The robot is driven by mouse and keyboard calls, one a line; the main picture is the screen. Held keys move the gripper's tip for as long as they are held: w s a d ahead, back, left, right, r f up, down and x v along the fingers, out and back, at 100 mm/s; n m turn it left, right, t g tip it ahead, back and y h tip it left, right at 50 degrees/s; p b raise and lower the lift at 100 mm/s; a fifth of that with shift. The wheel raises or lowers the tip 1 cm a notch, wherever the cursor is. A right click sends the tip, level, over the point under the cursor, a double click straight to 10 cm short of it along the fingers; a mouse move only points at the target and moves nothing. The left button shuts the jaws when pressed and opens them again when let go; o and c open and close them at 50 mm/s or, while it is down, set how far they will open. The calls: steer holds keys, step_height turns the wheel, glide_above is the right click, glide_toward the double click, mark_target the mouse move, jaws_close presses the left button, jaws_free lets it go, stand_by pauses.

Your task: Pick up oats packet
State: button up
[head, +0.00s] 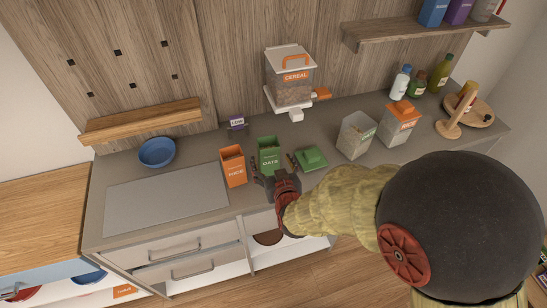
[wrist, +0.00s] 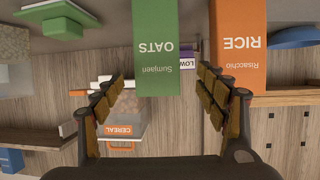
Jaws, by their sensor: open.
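The green oats packet (head: 269,158) stands upright on the counter in the head view, beside the orange rice packet (head: 233,168). My gripper (head: 273,166) is open and at the front of the oats packet, with a finger towards each side. In the wrist view, which is upside down, the oats packet (wrist: 155,45) shows in the gap between the open fingertips (wrist: 161,75), apart from both. How deep it sits between them I cannot tell. The right finger overlaps the edge of the rice packet (wrist: 238,45) in that picture.
A green lid-like item (head: 311,159) lies close to the right of the oats packet. A cereal dispenser (head: 290,80) and a small purple box (head: 237,123) stand behind. Two clear containers (head: 356,135) (head: 401,124) stand farther right. A blue bowl (head: 157,152) is at left.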

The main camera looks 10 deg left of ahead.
mark_target(270, 154)
steer(key=x, duration=0.2)
steer(key=b+x, duration=0.1)
steer(key=x, duration=0.4)
steer(key=shift+w+r, duration=0.3)
steer(key=shift+r, duration=0.05)
steer(key=shift+c, duration=0.2)
steer(key=c, duration=1.4)
